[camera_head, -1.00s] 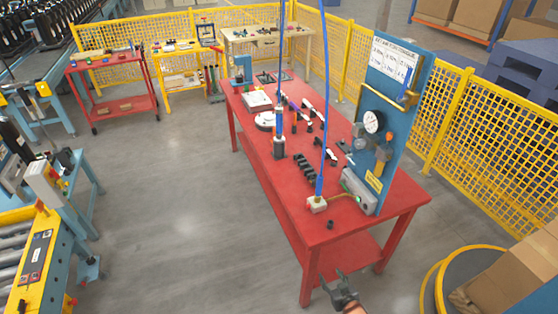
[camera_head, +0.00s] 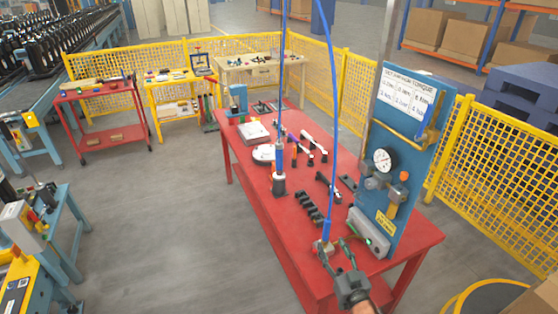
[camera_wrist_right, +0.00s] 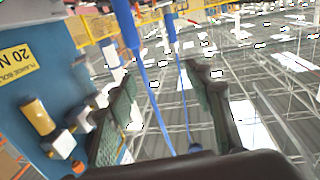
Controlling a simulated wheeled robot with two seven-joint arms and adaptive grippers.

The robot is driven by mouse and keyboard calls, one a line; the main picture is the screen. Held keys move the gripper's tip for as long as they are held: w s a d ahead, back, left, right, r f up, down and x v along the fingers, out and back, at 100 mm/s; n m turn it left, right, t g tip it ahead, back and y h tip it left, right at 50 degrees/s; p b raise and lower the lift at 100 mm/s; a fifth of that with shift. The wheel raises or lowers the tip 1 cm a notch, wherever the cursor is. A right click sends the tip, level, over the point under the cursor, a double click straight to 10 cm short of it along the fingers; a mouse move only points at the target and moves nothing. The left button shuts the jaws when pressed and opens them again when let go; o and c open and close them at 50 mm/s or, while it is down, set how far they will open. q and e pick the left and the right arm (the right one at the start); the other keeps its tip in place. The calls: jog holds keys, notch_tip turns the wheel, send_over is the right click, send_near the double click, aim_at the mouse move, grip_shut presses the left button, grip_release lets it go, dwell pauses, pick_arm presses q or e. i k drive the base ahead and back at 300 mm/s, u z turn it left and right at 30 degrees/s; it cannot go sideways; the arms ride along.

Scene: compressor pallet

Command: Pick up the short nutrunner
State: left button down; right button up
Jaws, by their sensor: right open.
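Two blue nutrunners hang on blue hoses over the red table. One nutrunner (camera_head: 279,157) stands in a dark holder (camera_head: 279,185) further back. The other nutrunner (camera_head: 326,231) is at the near end, above a small pale block (camera_head: 325,247). I cannot tell for sure which is the short one. My right gripper (camera_head: 334,253) is open, just in front of and beside the near nutrunner, and partly covers the block. In the right wrist view, its two fingers (camera_wrist_right: 162,78) stand apart with blue hoses showing between and beyond them. Nothing is visibly held. My left gripper is not in view.
A blue panel (camera_head: 404,150) with a gauge (camera_head: 382,160) stands upright at the table's right side, close to my right gripper. A dark socket rack (camera_head: 308,208) lies behind the near nutrunner. The red table (camera_head: 268,222) has bare surface at its left edge.

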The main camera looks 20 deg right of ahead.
aim_at(279, 174)
jog(key=u, duration=0.05)
jog(key=i, duration=1.6)
